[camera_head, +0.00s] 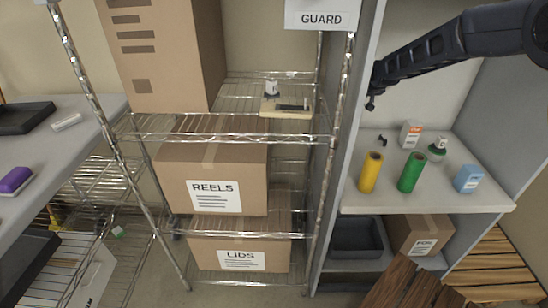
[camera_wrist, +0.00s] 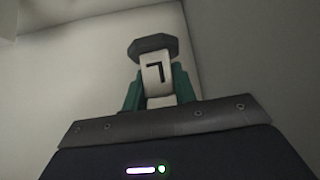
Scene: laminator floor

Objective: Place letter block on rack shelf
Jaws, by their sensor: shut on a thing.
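My gripper (camera_head: 372,102) is at the end of my dark arm, in front of the cabinet's back wall and above its upper shelf. In the wrist view my gripper (camera_wrist: 157,90) has green fingers shut on a pale block (camera_wrist: 156,73) with a dark angular mark like a letter. A dark rounded piece is at the block's far end. In the head view the block cannot be made out at the gripper. The wire rack (camera_head: 225,137) stands left of the gripper, with several shelves.
The rack's upper shelf holds a tall carton (camera_head: 165,60) and a cream board (camera_head: 287,112). Boxes REELS (camera_head: 212,180) and LIDS (camera_head: 240,245) sit below. A grey cabinet side panel (camera_head: 345,130) separates rack and gripper. Yellow (camera_head: 370,172) and green (camera_head: 411,173) cylinders stand on the cabinet shelf.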

